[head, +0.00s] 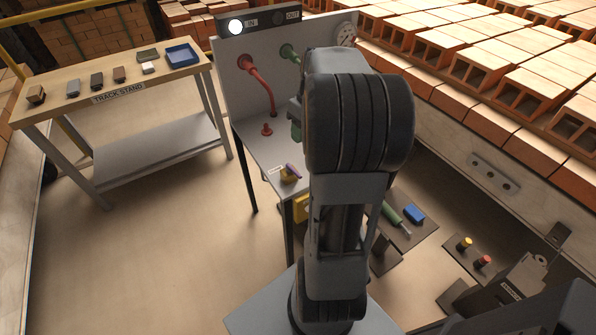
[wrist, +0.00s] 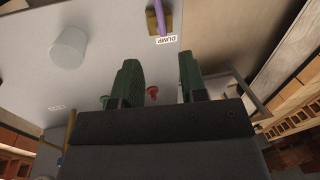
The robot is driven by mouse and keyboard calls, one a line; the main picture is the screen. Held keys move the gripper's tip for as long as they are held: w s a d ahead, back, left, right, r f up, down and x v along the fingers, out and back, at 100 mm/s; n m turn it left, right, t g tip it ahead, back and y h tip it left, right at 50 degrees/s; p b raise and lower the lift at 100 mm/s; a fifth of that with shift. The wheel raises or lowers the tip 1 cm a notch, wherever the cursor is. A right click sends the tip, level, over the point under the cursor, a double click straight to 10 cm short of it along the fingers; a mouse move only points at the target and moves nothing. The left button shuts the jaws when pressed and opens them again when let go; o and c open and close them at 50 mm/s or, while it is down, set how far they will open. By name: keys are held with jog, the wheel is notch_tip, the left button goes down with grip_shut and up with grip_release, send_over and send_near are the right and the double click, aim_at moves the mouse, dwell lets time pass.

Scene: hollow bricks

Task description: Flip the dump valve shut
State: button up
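The dump valve (head: 290,174) has a yellow body and a purple handle and sits on the grey bench's near corner in the head view. In the wrist view the purple handle (wrist: 163,18) lies over the yellow body at the top edge, partly cut off, beside a DUMP label (wrist: 166,40). My gripper (wrist: 158,60) is open and empty, its two dark green fingers apart. The valve is beyond the fingertips and is not touched. In the head view my arm hides most of my gripper.
A grey cylinder (wrist: 68,45) shows in the wrist view. The track stand (head: 75,88) is at left. Hollow bricks (head: 500,62) line the right. Floor is clear at left.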

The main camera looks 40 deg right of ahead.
aim_at(296, 172)
jog(key=f, duration=0.4)
jog(key=a+f, duration=0.1)
jog(key=f, duration=0.3)
jog(key=a+f, duration=0.1)
jog(key=f, duration=0.4)
jog(key=shift+a+b, duration=0.2)
jog(key=shift+b, duration=0.2)
grip_shut()
